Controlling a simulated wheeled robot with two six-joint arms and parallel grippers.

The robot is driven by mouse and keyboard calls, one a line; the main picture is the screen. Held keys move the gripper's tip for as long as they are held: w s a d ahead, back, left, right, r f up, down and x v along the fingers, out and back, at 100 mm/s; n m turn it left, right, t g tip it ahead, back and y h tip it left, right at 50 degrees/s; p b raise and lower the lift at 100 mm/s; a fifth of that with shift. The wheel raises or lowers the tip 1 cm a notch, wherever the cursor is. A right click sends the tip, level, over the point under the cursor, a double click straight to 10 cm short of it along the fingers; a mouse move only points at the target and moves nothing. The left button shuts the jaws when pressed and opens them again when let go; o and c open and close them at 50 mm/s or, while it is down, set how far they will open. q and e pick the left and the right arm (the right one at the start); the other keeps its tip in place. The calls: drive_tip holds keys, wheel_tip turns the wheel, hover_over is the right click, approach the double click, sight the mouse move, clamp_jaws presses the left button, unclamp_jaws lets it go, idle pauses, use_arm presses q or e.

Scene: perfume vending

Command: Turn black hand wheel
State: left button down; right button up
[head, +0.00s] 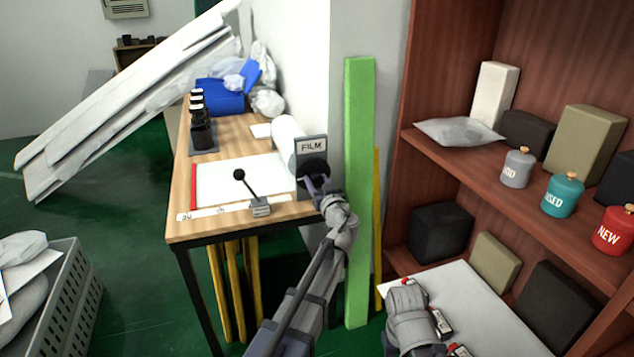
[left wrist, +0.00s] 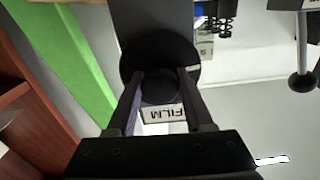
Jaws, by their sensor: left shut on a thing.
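The black hand wheel (head: 313,168) is mounted on the grey unit with the FILM label (head: 311,147), at the right end of the wooden table. My left gripper (head: 318,186) is at the wheel. In the left wrist view, the wheel's dark disc (left wrist: 160,52) faces the camera and the left gripper (left wrist: 160,92) is shut on its round central knob, one finger on each side. The FILM label shows upside down just below the knob there. My right gripper (head: 409,308) is over a white board at lower right; its fingers are not clear.
A green post (head: 358,190) stands just right of my left arm. A black-knobbed lever (head: 247,186) is on the table (head: 232,133), left of the wheel. A shelf (head: 470,155) with boxes and labelled jars is at right. A grey crate (head: 65,305) stands lower left.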

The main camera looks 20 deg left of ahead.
use_arm(q)
drive_tip(key=m, duration=0.4)
idle(0.3)
drive_tip(key=shift+c, duration=1.6)
unclamp_jaws()
drive_tip(key=shift+s, duration=0.15)
drive_tip(key=v, duration=0.7)
drive_tip(key=shift+s+d, duration=0.25)
